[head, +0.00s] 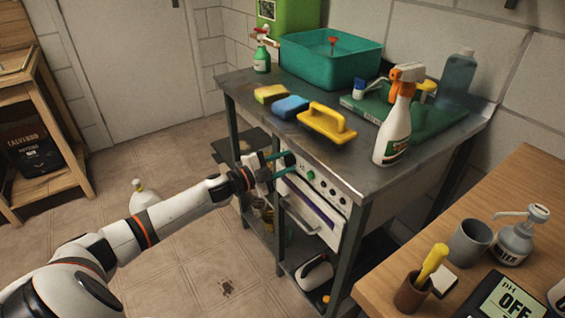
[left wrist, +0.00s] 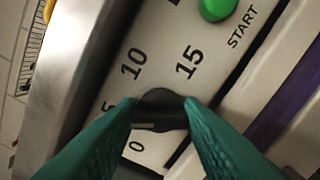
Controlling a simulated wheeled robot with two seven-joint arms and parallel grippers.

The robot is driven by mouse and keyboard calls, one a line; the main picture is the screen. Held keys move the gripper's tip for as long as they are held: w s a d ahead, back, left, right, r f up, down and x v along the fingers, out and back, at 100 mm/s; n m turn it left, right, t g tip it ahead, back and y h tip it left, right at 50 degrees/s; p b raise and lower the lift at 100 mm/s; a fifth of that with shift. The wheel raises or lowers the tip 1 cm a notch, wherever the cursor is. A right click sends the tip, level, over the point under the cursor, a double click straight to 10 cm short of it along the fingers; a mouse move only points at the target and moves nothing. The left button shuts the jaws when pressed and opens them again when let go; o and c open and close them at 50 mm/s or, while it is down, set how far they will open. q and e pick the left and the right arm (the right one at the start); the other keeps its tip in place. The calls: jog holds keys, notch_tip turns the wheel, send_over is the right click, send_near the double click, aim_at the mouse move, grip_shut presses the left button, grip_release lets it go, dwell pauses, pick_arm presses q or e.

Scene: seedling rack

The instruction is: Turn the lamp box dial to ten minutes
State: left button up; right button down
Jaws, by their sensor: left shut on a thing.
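The lamp box (head: 318,205) is a white-fronted unit under the metal worktop, with a row of knobs and a green button. In the left wrist view its panel (left wrist: 215,80) carries the numbers 0, 10 and 15, a partly hidden 5, and START beside the green button (left wrist: 217,8). The black dial (left wrist: 160,104) sits among the numbers. My left gripper (head: 282,164) is shut on the dial, its green fingers (left wrist: 164,118) on either side. A pale mark on the dial lies at its lower left, towards 0 and 5; its exact setting is unclear. My right gripper is out of view.
The metal worktop (head: 262,112) overhangs the panel just above my gripper. A yellow trowel-like float (head: 327,124), sponges and a spray bottle (head: 395,130) stand on it. A wooden table (head: 505,200) with a cup and dispenser is at the right.

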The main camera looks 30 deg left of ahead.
pick_arm(q)
jog(key=m, duration=0.3)
jog(key=shift+f, duration=0.15)
jog(key=shift+m+b, duration=0.45)
jog(key=shift+m, duration=0.45)
jog(key=m+b, duration=0.2)
jog(key=m, duration=0.3)
jog(key=shift+f+m, duration=0.15)
jog(key=shift+m, duration=0.15)
jog(key=shift+m+b, duration=0.3)
jog(key=shift+m, duration=0.6)
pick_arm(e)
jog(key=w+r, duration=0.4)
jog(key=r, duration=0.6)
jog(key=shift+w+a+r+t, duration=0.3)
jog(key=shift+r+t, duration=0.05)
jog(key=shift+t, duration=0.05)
pick_arm(q)
jog(key=o, duration=1)
jog(key=shift+s, duration=0.1)
